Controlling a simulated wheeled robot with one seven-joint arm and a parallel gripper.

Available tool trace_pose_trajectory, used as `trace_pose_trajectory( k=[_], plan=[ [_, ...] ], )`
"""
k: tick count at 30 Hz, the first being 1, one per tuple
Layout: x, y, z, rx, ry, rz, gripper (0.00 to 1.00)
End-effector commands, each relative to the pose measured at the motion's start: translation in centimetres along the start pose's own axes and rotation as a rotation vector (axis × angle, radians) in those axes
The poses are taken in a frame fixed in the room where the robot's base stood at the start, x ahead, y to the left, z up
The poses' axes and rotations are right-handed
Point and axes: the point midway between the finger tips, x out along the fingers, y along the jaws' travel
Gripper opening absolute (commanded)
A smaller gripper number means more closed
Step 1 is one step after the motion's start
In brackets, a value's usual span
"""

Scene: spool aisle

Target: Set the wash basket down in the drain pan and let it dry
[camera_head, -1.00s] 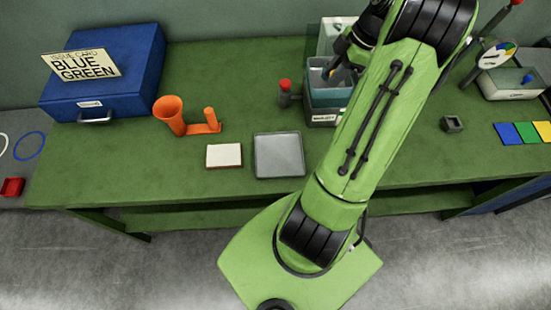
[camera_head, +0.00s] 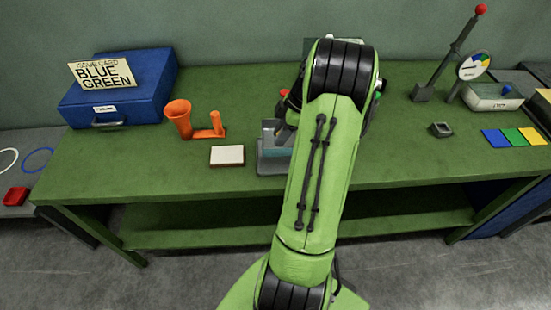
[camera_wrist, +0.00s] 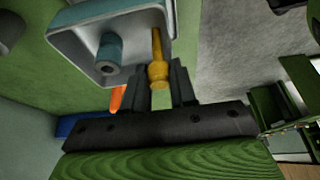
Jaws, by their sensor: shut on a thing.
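The drain pan (camera_head: 267,168) is a grey shallow tray at mid-table, left of my arm. The wash basket (camera_head: 274,151), a blue-grey piece, shows over the pan, partly hidden by my arm; whether it touches the pan is unclear. In the wrist view, my gripper (camera_wrist: 164,84) is shut on an upright yellow handle (camera_wrist: 157,68). Beside the handle, a pale grey rimmed square part with a teal hollow cylinder (camera_wrist: 109,50) shows. My fingertips are hidden behind my arm in the head view.
A white block (camera_head: 227,155) lies just left of the pan, and an orange funnel stand (camera_head: 180,120) stands behind it. A blue case (camera_head: 118,90) is at the back left.

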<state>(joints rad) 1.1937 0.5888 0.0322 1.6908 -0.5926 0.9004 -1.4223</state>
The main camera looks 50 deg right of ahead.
Motion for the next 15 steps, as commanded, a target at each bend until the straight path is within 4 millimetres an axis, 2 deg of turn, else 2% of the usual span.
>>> trace_pose_trajectory(
  k=[9,15],
  plan=[
    [5.7,0.0,2.3,-0.001,0.000,-0.002,0.00],
    [5.9,0.0,2.4,-0.003,-0.001,0.001,0.00]
  ],
)
